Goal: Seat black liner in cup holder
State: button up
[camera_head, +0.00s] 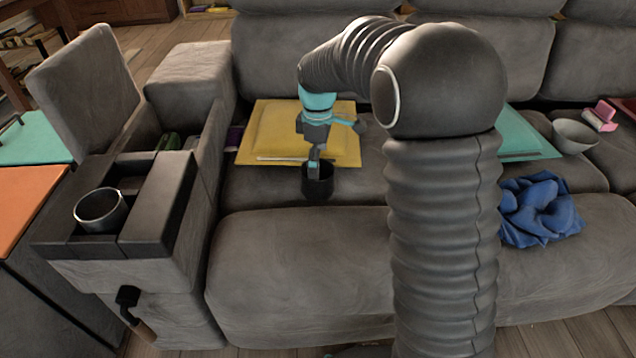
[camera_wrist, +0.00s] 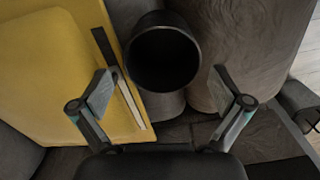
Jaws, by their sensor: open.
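The black liner (camera_head: 318,186) is a small open cup standing upright on the grey sofa seat, in front of a yellow cushion. In the wrist view the liner (camera_wrist: 163,58) shows its round open mouth at the top middle. My gripper (camera_head: 314,168) is above the liner in the head view. Its two fingers (camera_wrist: 162,92) are spread wide in the wrist view, with nothing between their tips; the liner appears just beyond them. The cup holder (camera_head: 100,211) is a round metal-rimmed opening in the dark armrest console at the left.
The yellow cushion (camera_head: 268,125) lies behind the liner with a thin strip along its edge. The console lid (camera_head: 85,90) stands raised. A blue cloth (camera_head: 541,210), a grey bowl (camera_head: 575,136) and a teal cushion (camera_head: 530,148) lie right.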

jog(key=shift+s+f, duration=0.1)
jog(key=shift+f, duration=1.85)
jog(key=c, duration=1.1)
